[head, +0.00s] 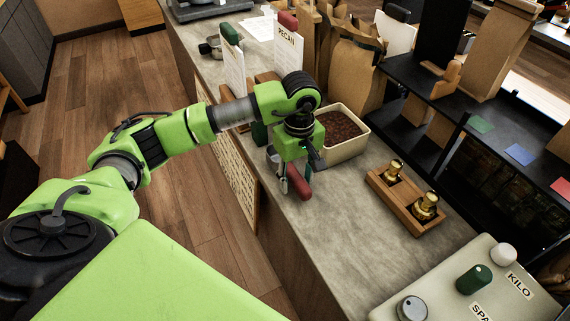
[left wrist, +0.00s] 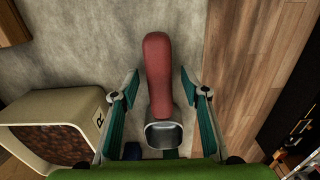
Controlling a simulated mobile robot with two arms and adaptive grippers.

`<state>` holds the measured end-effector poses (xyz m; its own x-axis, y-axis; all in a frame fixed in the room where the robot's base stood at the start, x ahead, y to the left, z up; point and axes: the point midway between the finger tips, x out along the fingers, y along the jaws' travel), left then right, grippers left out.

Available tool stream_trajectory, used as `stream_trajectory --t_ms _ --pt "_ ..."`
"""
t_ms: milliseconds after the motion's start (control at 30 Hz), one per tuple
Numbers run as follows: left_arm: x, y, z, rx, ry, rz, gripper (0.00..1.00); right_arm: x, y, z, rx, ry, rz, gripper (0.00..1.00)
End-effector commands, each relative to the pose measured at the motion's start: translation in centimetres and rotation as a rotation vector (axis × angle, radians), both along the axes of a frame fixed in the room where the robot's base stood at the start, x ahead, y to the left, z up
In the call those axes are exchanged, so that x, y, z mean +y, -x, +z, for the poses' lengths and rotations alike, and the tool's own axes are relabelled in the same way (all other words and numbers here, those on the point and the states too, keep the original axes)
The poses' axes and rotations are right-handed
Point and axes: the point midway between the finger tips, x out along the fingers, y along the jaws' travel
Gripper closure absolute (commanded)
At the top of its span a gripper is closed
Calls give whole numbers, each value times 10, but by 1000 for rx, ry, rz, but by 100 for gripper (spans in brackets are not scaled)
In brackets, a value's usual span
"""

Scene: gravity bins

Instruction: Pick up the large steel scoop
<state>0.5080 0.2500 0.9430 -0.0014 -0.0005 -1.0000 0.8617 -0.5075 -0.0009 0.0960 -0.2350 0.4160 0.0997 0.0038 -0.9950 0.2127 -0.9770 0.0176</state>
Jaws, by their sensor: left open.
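A scoop with a red handle (left wrist: 158,75) and a grey metal scoop end (left wrist: 163,135) lies on the grey counter. In the head view its red handle (head: 298,188) shows below my left gripper (head: 294,178), which hides most of the rest. My left gripper (left wrist: 159,84) is open and points down at the scoop. In the left wrist view one finger is on each side of the handle, with a gap on both sides. I cannot tell the exact height of the fingertips. My right gripper is not in view.
A cream bin (head: 345,151) of brown beans or nuts stands right beside my left gripper. A wooden block (head: 408,203) with brass weights and a scale (head: 470,290) are further right. A PECAN card (head: 288,55) stands behind. The counter's front edge is close to the scoop.

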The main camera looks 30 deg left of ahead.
Motion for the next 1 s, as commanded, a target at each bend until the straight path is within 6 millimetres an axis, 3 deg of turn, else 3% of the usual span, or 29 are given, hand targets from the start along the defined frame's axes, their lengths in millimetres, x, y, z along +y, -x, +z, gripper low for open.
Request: stream_trajectory --t_ms 200,367,400,767,1000 --pt "0 0 -1 -2 1 -1 58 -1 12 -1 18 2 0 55" --pt "0 0 -1 -2 1 -1 97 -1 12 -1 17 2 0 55" --pt "0 0 -1 -2 1 0 100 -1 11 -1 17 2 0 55" --pt "0 -1 2 -3 1 0 100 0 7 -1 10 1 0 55" --pt "0 -3 24 -8 1 0 100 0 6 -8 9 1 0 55"
